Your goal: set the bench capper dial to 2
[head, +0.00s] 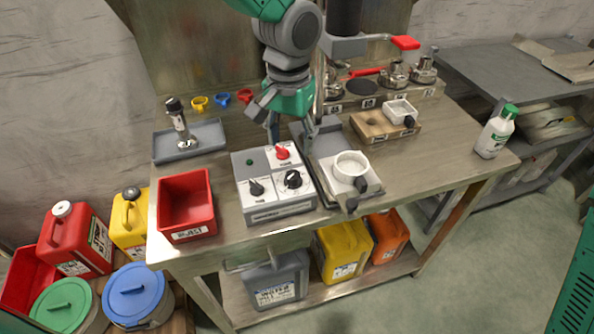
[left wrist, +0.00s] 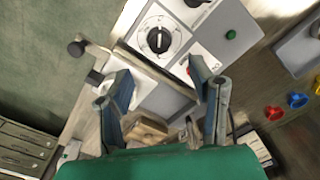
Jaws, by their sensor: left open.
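The grey control box (head: 275,185) stands on the bench and carries a red knob (head: 283,153), a left black knob (head: 256,187) and a right black knob (head: 293,180). Their labels are too small to read, so I cannot tell which is the bench capper dial or its setting. My left gripper (head: 283,138) is open and empty, pointing down above and behind the box. In the left wrist view, a black dial (left wrist: 159,40) with a marked ring lies beyond the open fingers (left wrist: 159,70). The red knob there is mostly hidden by a finger. My right gripper is not visible.
A red bin (head: 186,205) stands left of the box, and a grey tray (head: 190,140) lies behind it. A white round dish (head: 350,166) sits on a stand to the right. A wooden block (head: 385,126) and white bottle (head: 495,132) stand farther right.

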